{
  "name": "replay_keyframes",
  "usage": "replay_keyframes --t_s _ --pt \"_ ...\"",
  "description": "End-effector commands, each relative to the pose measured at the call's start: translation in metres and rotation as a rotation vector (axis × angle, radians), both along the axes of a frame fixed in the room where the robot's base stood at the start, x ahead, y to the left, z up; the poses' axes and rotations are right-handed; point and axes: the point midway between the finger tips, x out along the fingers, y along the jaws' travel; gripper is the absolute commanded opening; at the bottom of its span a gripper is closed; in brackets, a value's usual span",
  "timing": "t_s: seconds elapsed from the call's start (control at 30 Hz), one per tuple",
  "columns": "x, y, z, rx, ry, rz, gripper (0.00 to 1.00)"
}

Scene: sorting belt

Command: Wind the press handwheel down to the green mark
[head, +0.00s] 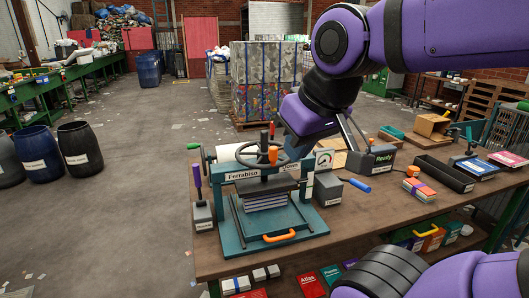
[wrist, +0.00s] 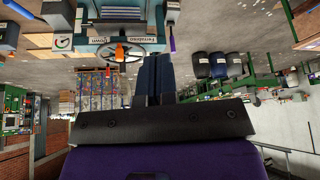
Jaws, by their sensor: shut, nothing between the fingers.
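The teal press (head: 312,218) stands on the workbench, labelled "Ferrabiso". Its dark handwheel (head: 243,153) sits on top with an orange grip (head: 272,154) standing on the rim. The dark platen (head: 262,187) is over a striped stack (head: 266,203). A round gauge (head: 324,159) beside the press shows some green, but its reading is too small to tell. In the upside-down wrist view, my gripper (wrist: 156,58) is shut and empty, close to the handwheel and to one side of its orange grip (wrist: 119,52). Contact with the wheel cannot be told. My arm hides the fingers in the head view.
A screwdriver (head: 355,185) and grey block (head: 327,189) lie right of the press. A purple-handled tool (head: 198,184) stands left of it. A grey "Ready" box (head: 371,160) is behind right. The front right bench top has bare room.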

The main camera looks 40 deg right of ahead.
Motion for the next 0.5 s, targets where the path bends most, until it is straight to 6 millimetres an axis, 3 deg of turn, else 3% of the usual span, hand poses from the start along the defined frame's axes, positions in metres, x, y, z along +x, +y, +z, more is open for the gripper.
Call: replay_keyframes --t_s 0.1,0.33,0.5 --pt "0.0 0.0 0.0 0.0 0.0 0.0 0.02" --pt "0.017 -0.005 0.005 0.01 0.029 -0.024 0.55" --pt "0.058 -0.019 0.014 0.031 0.089 -0.083 0.57"
